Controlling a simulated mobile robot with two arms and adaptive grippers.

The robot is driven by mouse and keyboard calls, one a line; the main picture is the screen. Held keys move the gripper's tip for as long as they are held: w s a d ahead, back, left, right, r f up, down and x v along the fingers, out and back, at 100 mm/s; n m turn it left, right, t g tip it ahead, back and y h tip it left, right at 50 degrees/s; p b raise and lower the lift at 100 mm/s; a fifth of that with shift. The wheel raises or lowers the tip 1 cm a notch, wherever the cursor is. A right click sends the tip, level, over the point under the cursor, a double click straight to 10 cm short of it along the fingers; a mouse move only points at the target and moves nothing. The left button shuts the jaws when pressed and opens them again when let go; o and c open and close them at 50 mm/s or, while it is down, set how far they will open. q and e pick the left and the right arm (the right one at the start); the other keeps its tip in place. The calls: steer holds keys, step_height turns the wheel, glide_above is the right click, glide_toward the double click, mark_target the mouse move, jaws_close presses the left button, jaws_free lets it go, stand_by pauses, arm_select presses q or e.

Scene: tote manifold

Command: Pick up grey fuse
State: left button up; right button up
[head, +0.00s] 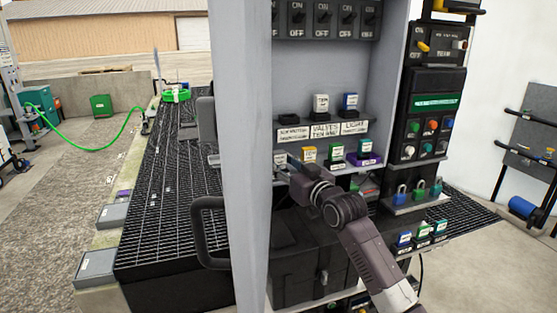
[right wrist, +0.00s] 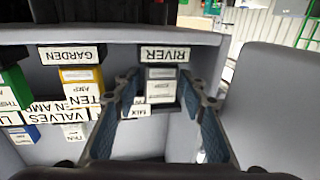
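The grey fuse (right wrist: 161,74) sits in its slot at the RIVER label in the right wrist view, which looks upside down. It carries a white label. In the head view it is the pale block (head: 280,157) at the left end of the lower fuse row. My right gripper (right wrist: 164,86) is open, with one fingertip on each side of the grey fuse and a visible gap on both sides. In the head view my right gripper (head: 292,167) reaches in front of that row, partly hidden by its own wrist. My left gripper is not in view.
A yellow fuse (right wrist: 82,76) at the GARDEN label stands beside the grey one. The cabinet's grey side wall (head: 240,150) stands close on the left.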

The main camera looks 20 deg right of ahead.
mark_target(283, 152)
steer(key=c, duration=0.9)
steer(key=shift+r, duration=0.1)
steer(key=shift+r, duration=0.2)
step_height(283, 152, up, 3)
steer(key=shift+s+d+f+b, duration=0.1)
steer(key=shift+s+b, duration=0.05)
steer(key=shift+b, duration=1.1)
steer(key=b+v, duration=0.5)
steer(key=v, duration=1.2)
steer(key=shift+s+d, duration=0.1)
steer(key=shift+s, duration=0.25)
step_height(283, 152, up, 3)
steer(key=p, duration=0.3)
